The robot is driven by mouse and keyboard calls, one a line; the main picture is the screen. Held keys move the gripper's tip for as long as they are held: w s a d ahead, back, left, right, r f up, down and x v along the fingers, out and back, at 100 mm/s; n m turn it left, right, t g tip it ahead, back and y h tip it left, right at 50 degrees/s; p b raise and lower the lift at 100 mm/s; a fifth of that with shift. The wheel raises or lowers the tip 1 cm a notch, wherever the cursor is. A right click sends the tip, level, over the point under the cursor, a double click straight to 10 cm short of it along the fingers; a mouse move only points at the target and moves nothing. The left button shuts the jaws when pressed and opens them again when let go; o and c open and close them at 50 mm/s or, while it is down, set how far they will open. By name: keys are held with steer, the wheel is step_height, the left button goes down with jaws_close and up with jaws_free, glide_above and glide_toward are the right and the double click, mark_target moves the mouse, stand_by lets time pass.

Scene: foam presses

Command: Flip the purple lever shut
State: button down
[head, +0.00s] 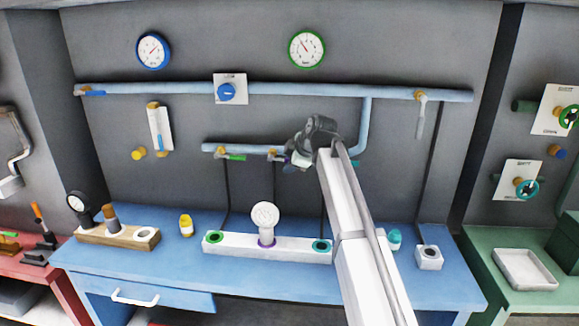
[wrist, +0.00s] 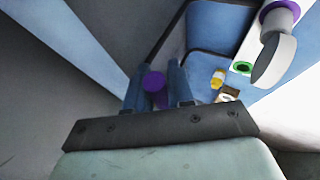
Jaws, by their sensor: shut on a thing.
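The purple lever (wrist: 155,84) shows as a short purple end between the two fingers in the wrist view. My gripper (wrist: 158,90) is shut on it. In the head view my gripper (head: 297,160) is at the lower blue pipe, right of a brass valve fitting (head: 273,153). Only a trace of purple shows there, and most of the lever is hidden by my gripper. I cannot tell the lever's exact angle.
A green lever (head: 236,157) sits left on the same lower pipe (head: 248,149); a teal lever (head: 355,163) is close to the right of my arm. Below, a white strip (head: 290,250) with coloured rings stands on the blue bench (head: 190,264). A white-headed piece (head: 265,216) rises from its purple ring.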

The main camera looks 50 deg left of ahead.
steer(key=shift+r, duration=0.1)
stand_by(0.4)
steer(key=c, duration=1.1)
jaws_free()
steer(key=v, duration=1.3)
steer(key=shift+s+d+r, duration=0.1)
steer(key=shift+d+r, duration=0.1)
steer(key=shift+r, duration=0.2)
